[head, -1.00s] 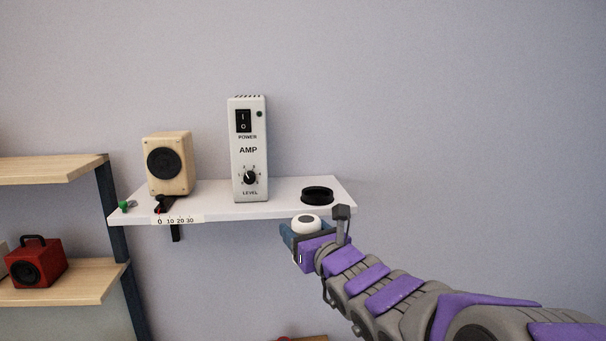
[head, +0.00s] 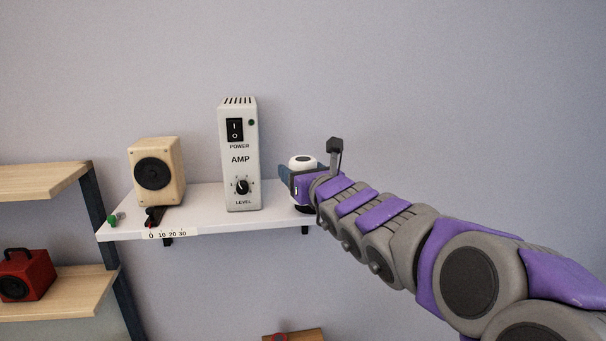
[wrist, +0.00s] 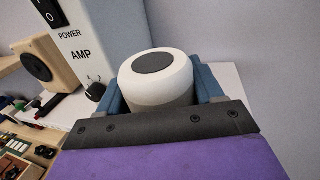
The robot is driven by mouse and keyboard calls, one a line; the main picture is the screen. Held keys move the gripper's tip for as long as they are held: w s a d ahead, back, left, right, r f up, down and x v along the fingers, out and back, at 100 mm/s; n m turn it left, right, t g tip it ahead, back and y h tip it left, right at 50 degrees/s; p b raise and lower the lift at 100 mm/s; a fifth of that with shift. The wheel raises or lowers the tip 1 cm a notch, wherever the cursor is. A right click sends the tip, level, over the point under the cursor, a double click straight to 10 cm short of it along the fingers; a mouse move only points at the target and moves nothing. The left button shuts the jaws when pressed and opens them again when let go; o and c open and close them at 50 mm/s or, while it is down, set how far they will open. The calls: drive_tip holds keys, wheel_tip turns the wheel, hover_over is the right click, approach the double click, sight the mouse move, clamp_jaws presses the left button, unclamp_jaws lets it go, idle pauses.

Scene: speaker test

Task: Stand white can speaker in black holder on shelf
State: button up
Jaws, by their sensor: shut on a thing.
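The white can speaker (head: 303,161), with a dark round top, is upright between the blue fingers of my gripper (head: 298,178). In the wrist view the speaker (wrist: 158,82) fills the space between both fingers, and my gripper (wrist: 160,92) is shut on it. The black holder (head: 303,209) shows only as a dark sliver under my gripper at the shelf's right end. The white shelf (head: 200,222) carries it. The speaker is over the holder's area; whether its base is inside the ring or above it is hidden.
The white amp (head: 238,155) stands on the shelf just left of my gripper. A wooden speaker (head: 157,172) stands farther left, beside small plugs and a number scale. A wooden rack (head: 50,292) at left holds a red speaker (head: 25,275). The wall at right is bare.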

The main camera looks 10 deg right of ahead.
drive_tip(key=w+d+p, duration=0.2)
drive_tip(key=w+d, duration=0.1)
drive_tip(key=w, duration=0.3)
drive_tip(key=shift+f, duration=0.2)
wheel_tip(320, 180, down, 4)
drive_tip(key=shift+a+r+p, duration=0.1)
drive_tip(key=shift+r+p, duration=0.1)
drive_tip(key=shift+p, duration=0.2)
drive_tip(key=shift+c, duration=0.6)
drive_tip(key=shift+d, duration=0.35)
drive_tip(key=shift+w+d+f, duration=0.1)
drive_tip(key=shift+d, duration=0.1)
drive_tip(key=o, duration=1.3)
drive_tip(key=shift+c, duration=0.2)
drive_tip(key=shift+o, duration=0.5)
drive_tip(key=shift+a, duration=0.45)
